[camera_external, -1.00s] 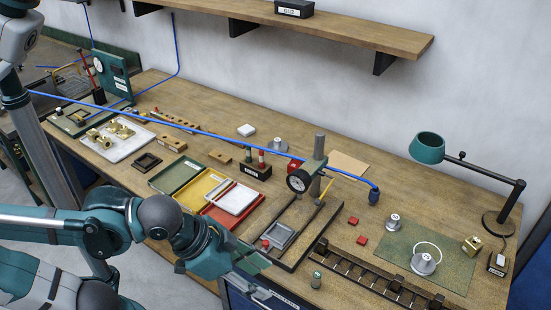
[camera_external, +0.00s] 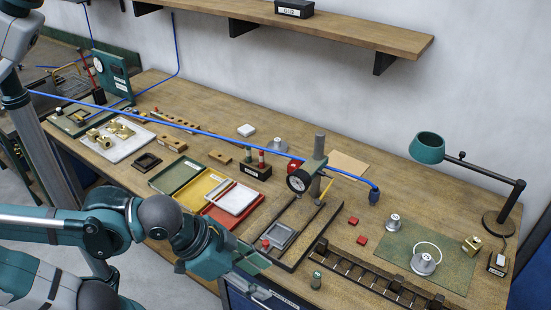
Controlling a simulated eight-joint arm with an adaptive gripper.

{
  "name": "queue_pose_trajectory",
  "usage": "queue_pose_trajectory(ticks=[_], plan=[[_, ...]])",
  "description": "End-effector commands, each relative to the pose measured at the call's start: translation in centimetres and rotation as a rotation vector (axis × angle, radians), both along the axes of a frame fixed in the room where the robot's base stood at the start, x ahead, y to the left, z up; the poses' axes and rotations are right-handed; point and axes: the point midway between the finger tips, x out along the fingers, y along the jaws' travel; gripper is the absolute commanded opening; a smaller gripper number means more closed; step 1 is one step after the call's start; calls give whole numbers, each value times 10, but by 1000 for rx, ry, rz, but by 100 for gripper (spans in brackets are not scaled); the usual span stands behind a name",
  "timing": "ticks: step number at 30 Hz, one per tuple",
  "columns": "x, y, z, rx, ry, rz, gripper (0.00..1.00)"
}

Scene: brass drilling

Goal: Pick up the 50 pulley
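No label reading 50 is legible, so I cannot tell which piece is the 50 pulley. Several silver, round, stepped pieces look like pulleys. A small silver piece (camera_external: 394,222) stands at the left edge of the green mat (camera_external: 452,268). A wider silver piece (camera_external: 423,264) stands on that mat, with a thin pale ring at it. Another silver piece (camera_external: 278,145) stands at the back of the bench near the wall. My gripper (camera_external: 256,261) is at the bench's front edge, left of these pieces and apart from them. Its fingers are too small and overlapped to show their opening.
A gauge stand (camera_external: 318,160) rises mid-bench beside a grey square fixture (camera_external: 277,240). A dark slotted rail (camera_external: 370,281) runs along the front right. A green lamp (camera_external: 428,148) stands at the right. Coloured trays (camera_external: 178,175) lie left of the fixture. A blue hose crosses above the bench.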

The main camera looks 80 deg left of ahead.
Motion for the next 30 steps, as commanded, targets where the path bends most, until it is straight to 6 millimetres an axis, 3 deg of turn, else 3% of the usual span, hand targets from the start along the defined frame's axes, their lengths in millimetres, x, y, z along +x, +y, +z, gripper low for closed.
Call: queue_pose_trajectory(ticks=[3,17,23,30], plan=[[0,0,0,0,0,0,35],[3,1,4,5,5,-6,35],[17,4,17,27,22,-30,35],[47,12,41,72,63,-84,35]])
